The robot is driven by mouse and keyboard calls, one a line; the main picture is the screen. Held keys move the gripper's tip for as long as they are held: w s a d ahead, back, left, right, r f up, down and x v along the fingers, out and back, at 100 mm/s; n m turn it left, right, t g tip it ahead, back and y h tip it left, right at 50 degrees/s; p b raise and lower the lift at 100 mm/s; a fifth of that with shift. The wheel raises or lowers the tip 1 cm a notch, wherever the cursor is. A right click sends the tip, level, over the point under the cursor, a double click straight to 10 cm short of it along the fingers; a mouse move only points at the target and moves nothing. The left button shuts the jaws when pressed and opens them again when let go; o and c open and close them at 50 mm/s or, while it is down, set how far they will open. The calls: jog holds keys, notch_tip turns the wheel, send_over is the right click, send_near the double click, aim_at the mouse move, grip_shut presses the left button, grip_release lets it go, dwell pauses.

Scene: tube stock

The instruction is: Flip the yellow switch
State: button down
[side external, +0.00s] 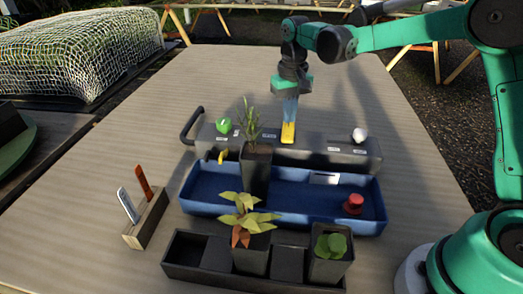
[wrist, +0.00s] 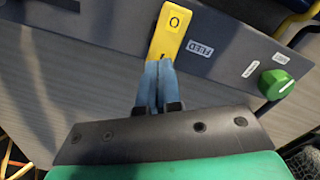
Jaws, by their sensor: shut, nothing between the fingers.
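The yellow switch (side external: 288,132) is a rocker on the top of a long grey panel box (side external: 310,150). In the wrist view the switch (wrist: 175,22) shows an "O" mark at its far end and part of another mark near my fingertips. My gripper (side external: 289,120) points down at the switch from above. Its blue fingers (wrist: 158,68) are shut with nothing between them, and their tips overlap the near end of the switch in the wrist view. I cannot tell whether they touch it. The fingertips hide part of that end.
A green knob (side external: 224,125) and a white knob (side external: 359,135) sit on the panel. A blue tray (side external: 310,207) with a potted plant (side external: 256,170) and a red object (side external: 353,204) lies in front. A dark planter tray (side external: 200,274) and a wooden holder (side external: 147,222) stand nearer.

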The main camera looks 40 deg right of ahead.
aim_at(290, 126)
jog(key=shift+f, duration=0.5)
jog(key=shift+r, duration=3.55)
jog(key=shift+s, duration=0.1)
jog(key=shift+s+a+r, duration=0.1)
jog(key=shift+s+r, duration=0.1)
jog(key=shift+s, duration=0.05)
jog(key=s+a+f+n+t, duration=0.1)
jog(key=s+t, duration=0.2)
jog(key=s, duration=0.3)
jog(key=s+a+f+n+t, duration=0.1)
jog(key=s+n+t, duration=0.1)
jog(key=s+t, duration=0.2)
jog(key=s, duration=0.3)
jog(key=shift+a+f, duration=0.25)
